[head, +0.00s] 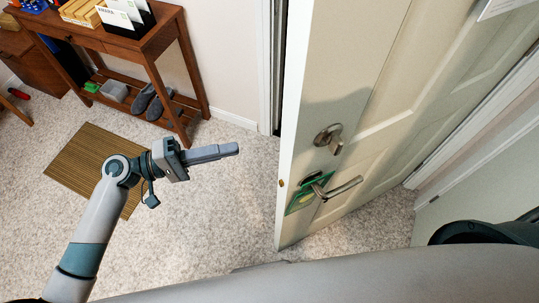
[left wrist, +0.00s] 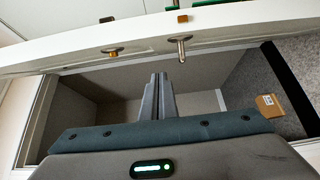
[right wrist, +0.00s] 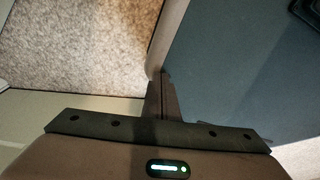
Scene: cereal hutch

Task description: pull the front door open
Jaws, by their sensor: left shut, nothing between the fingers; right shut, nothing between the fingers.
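The cream front door (head: 375,75) stands open at an angle, its free edge facing my left gripper. It carries a silver lever handle (head: 342,188) with a green card hanging on it, and a deadbolt turn (head: 329,137) above. My left gripper (head: 232,150) is shut and empty, left of the door edge and apart from it. In the left wrist view its fingers (left wrist: 157,90) show below the pale door edge (left wrist: 60,55), with door hardware above them. My right gripper (right wrist: 162,95) is shut and empty in the right wrist view, close to a dark blue-grey surface; its fingertips are dim.
A wooden console table (head: 125,40) with shoes on its lower shelf stands at the back left. A brown slatted mat (head: 85,165) lies on the speckled floor. A small cardboard box (left wrist: 269,105) shows in the left wrist view. Floor between mat and door is clear.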

